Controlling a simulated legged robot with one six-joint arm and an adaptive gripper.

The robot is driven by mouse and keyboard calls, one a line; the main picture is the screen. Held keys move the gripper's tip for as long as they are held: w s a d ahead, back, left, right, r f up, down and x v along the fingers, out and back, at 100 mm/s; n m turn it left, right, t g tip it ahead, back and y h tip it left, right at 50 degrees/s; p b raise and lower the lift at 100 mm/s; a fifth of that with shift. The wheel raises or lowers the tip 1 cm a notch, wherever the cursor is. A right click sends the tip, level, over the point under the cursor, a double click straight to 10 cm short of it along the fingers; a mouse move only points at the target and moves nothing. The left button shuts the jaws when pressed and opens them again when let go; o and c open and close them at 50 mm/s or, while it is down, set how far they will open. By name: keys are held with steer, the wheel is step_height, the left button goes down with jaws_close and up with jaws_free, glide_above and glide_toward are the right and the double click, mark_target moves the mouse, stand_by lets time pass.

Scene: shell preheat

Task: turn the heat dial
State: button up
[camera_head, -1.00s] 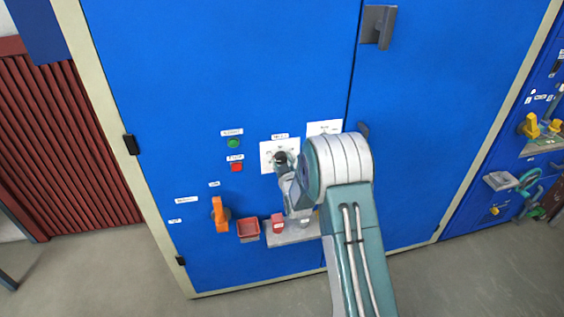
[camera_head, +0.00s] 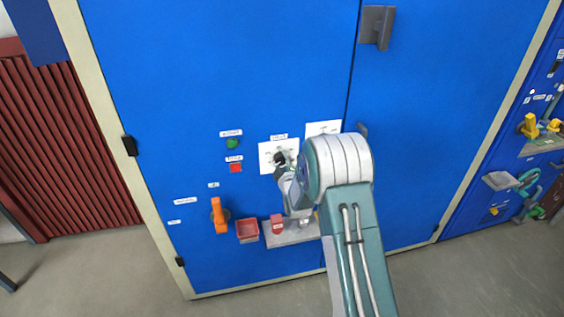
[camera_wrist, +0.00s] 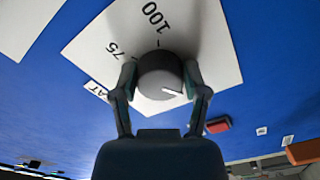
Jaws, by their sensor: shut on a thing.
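The heat dial is a dark round knob with a white pointer line; it shows in the wrist view (camera_wrist: 160,76) on a white plate (camera_wrist: 205,25) with the marks 75 and 100. In the wrist view the pointer line lies toward the lower right of the knob. My gripper (camera_wrist: 160,85) has one finger on each side of the knob and is shut on it. In the head view my gripper (camera_head: 283,163) reaches the plate on the blue cabinet door, and my arm hides part of that area.
Left of the plate are a green button (camera_head: 232,143), a red button (camera_head: 236,168) and an orange handle (camera_head: 220,215). Below are a red tray (camera_head: 248,230) and a grey shelf (camera_head: 290,236) with a red block (camera_head: 277,223). A second white plate (camera_head: 324,128) sits at upper right.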

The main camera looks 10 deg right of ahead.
steer(key=shift+a, duration=0.15)
steer(key=o, duration=1.1)
steer(key=shift+f, duration=0.1)
steer(key=shift+o, duration=0.2)
steer(key=shift+a, duration=0.1)
steer(key=s, duration=1.2)
steer(key=shift+w, duration=0.1)
